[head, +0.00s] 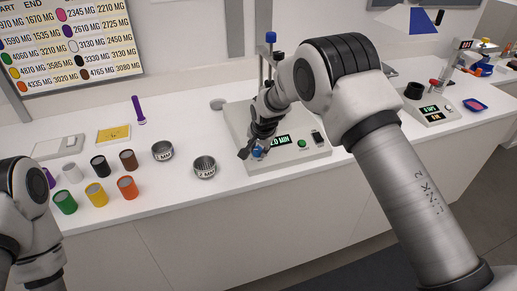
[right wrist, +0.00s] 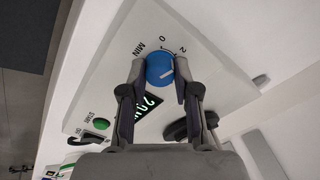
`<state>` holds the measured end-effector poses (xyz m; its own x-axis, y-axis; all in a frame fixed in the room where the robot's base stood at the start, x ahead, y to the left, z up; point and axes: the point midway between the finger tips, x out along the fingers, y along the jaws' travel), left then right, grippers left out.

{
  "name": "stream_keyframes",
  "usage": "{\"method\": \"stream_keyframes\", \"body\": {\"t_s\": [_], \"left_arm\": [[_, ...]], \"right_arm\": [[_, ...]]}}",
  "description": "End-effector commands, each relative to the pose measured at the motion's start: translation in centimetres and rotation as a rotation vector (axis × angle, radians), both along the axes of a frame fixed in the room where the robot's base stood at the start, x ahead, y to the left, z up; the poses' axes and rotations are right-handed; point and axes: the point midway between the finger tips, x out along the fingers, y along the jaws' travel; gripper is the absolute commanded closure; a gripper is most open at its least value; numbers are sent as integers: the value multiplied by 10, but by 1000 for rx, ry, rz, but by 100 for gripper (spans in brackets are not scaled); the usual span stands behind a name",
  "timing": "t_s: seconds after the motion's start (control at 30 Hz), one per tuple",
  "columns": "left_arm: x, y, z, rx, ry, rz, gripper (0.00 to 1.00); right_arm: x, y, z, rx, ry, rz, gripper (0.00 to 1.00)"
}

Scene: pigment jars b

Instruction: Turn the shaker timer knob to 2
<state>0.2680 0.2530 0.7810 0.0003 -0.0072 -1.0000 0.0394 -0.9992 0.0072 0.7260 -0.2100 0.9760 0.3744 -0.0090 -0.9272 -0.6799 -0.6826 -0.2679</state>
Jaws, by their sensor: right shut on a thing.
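The shaker (head: 238,118) is a pale flat box on the bench with a lit display (head: 281,141), which seems to read 2.0 MIN. Its timer knob (right wrist: 159,70) is blue with a white pointer line; in the head view the knob (head: 257,153) is mostly covered by my gripper. Marks MIN, 0 and 2 are printed around it. My right gripper (right wrist: 160,82) is shut on the knob, one finger on each side; it also shows in the head view (head: 254,151). Which mark the pointer meets is hard to tell. My left gripper is out of view.
A green START button (head: 302,143) sits right of the display. Two sieves (head: 204,167) and several coloured jars (head: 96,195) stand to the left. A stand post with a blue top (head: 271,38) rises behind. A balance (head: 430,108) is at the right.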

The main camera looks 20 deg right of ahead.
Motion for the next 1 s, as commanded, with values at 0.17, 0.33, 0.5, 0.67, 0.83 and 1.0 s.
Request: {"method": "stream_keyframes", "body": {"t_s": [0.17, 0.33, 0.5, 0.67, 0.83, 1.0], "left_arm": [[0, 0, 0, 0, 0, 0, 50], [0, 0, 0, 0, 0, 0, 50], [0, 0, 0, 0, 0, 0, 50], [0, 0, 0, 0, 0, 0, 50], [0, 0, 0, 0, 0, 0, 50], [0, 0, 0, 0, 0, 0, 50]], "right_arm": [[-1, 0, -1, 0, 1, 1, 55], [0, 0, -1, 0, 1, 1, 44], [0, 0, 1, 0, 0, 1, 44], [-6, 0, 19, 1, -2, 0, 44], [-23, 1, 59, -1, -2, 1, 44], [-37, 1, 94, -1, -1, 1, 44]]}}
